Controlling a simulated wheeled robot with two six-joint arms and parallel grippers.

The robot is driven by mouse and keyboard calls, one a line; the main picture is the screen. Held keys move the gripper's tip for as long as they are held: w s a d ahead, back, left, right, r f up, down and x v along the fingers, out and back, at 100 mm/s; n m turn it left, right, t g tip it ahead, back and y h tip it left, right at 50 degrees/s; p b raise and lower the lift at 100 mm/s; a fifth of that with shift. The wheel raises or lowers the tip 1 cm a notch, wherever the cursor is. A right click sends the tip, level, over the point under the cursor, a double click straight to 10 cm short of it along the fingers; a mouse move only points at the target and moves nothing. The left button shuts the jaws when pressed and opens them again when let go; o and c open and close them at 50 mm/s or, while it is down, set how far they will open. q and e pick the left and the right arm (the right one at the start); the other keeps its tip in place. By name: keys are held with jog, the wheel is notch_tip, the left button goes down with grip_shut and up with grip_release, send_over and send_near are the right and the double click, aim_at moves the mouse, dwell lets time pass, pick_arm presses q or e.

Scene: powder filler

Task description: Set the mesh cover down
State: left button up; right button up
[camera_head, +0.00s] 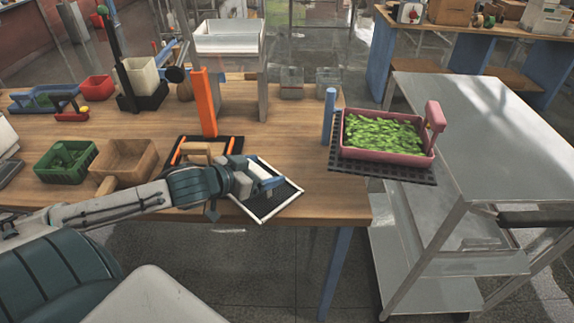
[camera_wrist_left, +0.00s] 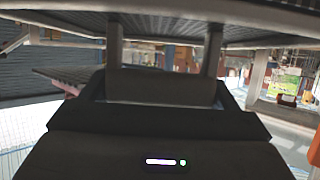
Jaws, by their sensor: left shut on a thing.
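The mesh cover (camera_head: 280,205) is a flat dark panel with a white frame, at the front edge of the wooden table. My left gripper (camera_head: 268,184) reaches it from the left and is shut on it; the fingers partly hide where they grip. In the left wrist view the cover seems to be the dark panel (camera_wrist_left: 165,22) across the top, with the gripper (camera_wrist_left: 163,55) directly against it. I cannot tell whether the cover touches the table. My right gripper is out of view.
An orange post (camera_head: 204,103) stands on a dark base behind the cover. A pink tray (camera_head: 428,159) of green pieces sits on a black grid mat (camera_head: 400,174) at the right. A brown bin (camera_head: 140,180) and green crate (camera_head: 45,176) stand left. A metal cart (camera_head: 490,120) stands right.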

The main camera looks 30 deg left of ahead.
pick_arm(q)
jog(key=w, duration=0.3)
jog(key=shift+f, duration=0.2)
jog(key=w, duration=0.3)
jog(key=shift+w, duration=0.4)
jog(key=w, duration=0.4)
jog(key=shift+w+a+f, duration=0.1)
jog(key=shift+w+f, duration=0.05)
jog(key=shift+f, duration=0.05)
jog(key=shift+w+f, duration=0.15)
jog(key=shift+w, duration=0.3)
jog(key=shift+f, duration=0.25)
notch_tip(320, 180, down, 3)
jog(key=shift+p, duration=0.65)
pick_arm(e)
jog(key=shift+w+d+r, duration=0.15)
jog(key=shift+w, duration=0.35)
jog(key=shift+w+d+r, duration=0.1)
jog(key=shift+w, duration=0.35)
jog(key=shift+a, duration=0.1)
